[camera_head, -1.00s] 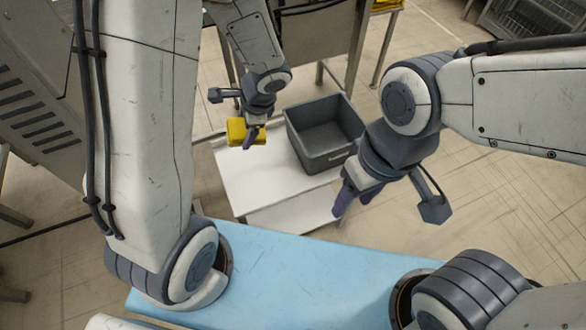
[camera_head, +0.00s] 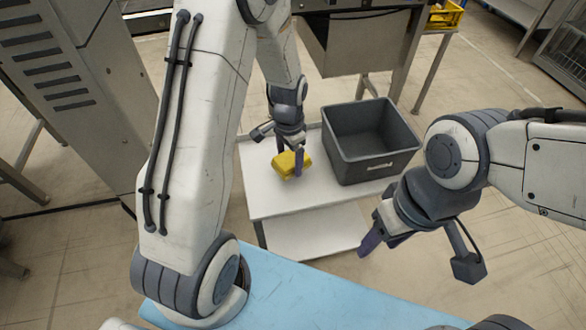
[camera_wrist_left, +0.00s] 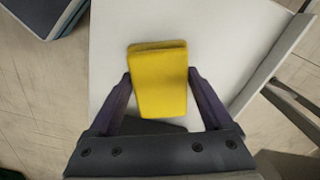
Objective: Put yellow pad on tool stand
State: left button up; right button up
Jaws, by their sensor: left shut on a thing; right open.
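The yellow pad (camera_head: 289,164) is between the fingers of my left gripper (camera_head: 290,168), above the white top of a small stand (camera_head: 262,197). In the left wrist view the pad (camera_wrist_left: 159,80) fills the space between the two fingers of the left gripper (camera_wrist_left: 160,88), with the white surface (camera_wrist_left: 225,45) behind it. I cannot tell whether the pad touches the surface. My right gripper (camera_head: 372,230) is open and empty, to the right of the stand's front edge.
A dark grey crate (camera_head: 375,166) stands on the right part of the white stand top. A yellow crate (camera_head: 446,15) is at the far back right. A light blue surface (camera_head: 290,295) lies in front. The white top left of the crate is clear around the pad.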

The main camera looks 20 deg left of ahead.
aim_at(290, 167)
pick_arm(q)
notch_tip(290, 167, down, 4)
jog(key=shift+b, duration=0.35)
jog(key=o, duration=1)
jog(key=shift+c, duration=0.2)
jog(key=shift+r, duration=0.1)
jog(key=shift+r, duration=0.1)
notch_tip(290, 167, up, 11)
jog(key=shift+r+p, duration=0.1)
jog(key=shift+p, duration=1.15)
jog(key=shift+d+r, duration=0.1)
jog(key=shift+r, duration=0.2)
jog(key=s+d+r, duration=0.7)
jog(key=s+d, duration=0.3)
jog(key=d, duration=0.1)
jog(key=s+d+r, duration=0.1)
jog(key=s, duration=0.5)
jog(key=s+d+r+h, duration=0.1)
jog(key=s+d, duration=0.1)
jog(key=s, duration=0.4)
jog(key=shift+s+r+m, duration=0.3)
jog(key=shift+s+r, duration=0.05)
jog(key=shift+r, duration=0.05)
